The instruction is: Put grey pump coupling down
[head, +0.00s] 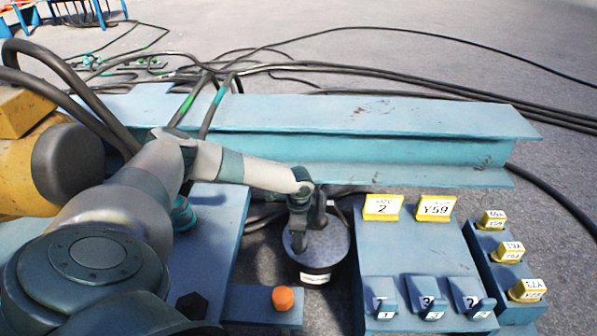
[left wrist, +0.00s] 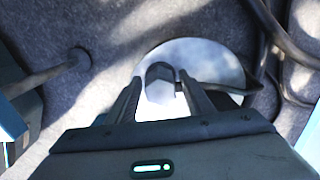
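In the left wrist view a dark grey, faceted piece (left wrist: 160,75), which looks like the pump coupling, sits between the fingertips of my left gripper (left wrist: 160,82). The fingers stand apart, with a narrow gap seeming to show on each side of the piece. Behind it is a pale round surface. In the head view my left gripper (head: 306,232) points down over the grey top of a round black drum (head: 325,252) with a white label. There the coupling is hidden or cannot be told from the fingers. My right gripper is not in view.
A blue steel beam (head: 370,145) lies behind the drum. A blue switch box (head: 415,250) with yellow tags stands to its right, and a narrower box (head: 490,255) beyond. An orange knob (head: 283,298) is in front. Black cables (head: 290,68) run across the floor.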

